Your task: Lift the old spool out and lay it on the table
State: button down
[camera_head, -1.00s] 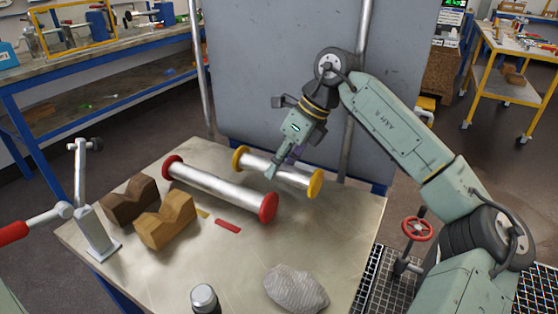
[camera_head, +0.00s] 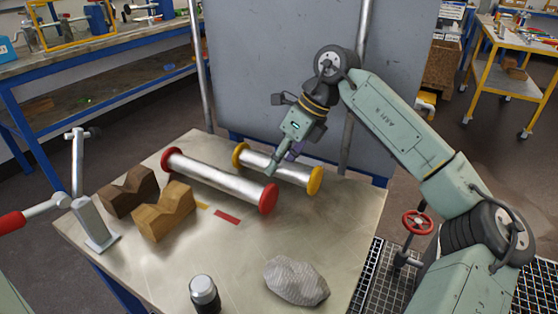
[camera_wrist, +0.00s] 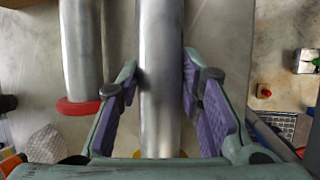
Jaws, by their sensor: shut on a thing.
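A metal spool with yellow end flanges (camera_head: 290,167) lies at the back of the table (camera_head: 345,228). My gripper (camera_head: 271,168) reaches down onto its middle and is shut on its tube. In the wrist view the purple-padded fingers (camera_wrist: 161,85) stand either side of the bare tube (camera_wrist: 160,40). Whether this spool rests fully on the table top is hard to tell. A second, longer-looking spool with red flanges (camera_head: 220,182) lies beside it to the left, roughly parallel. Its tube and one red flange show in the wrist view (camera_wrist: 80,50). Neither spool carries a visible label of old or new.
A dark V-block (camera_head: 128,195) and a lighter wooden V-block (camera_head: 165,213) stand at left. A grey cloth (camera_head: 295,281) and a capped bottle (camera_head: 204,293) are at the front. A grey panel (camera_head: 285,70) rises behind the table. The table's front middle is mostly free.

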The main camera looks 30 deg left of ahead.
jog(key=shift+f, duration=0.1)
jog(key=c, duration=1)
grip_release()
jog(key=shift+c, duration=0.2)
jog(key=shift+f, duration=0.1)
jog(key=v, duration=1.2)
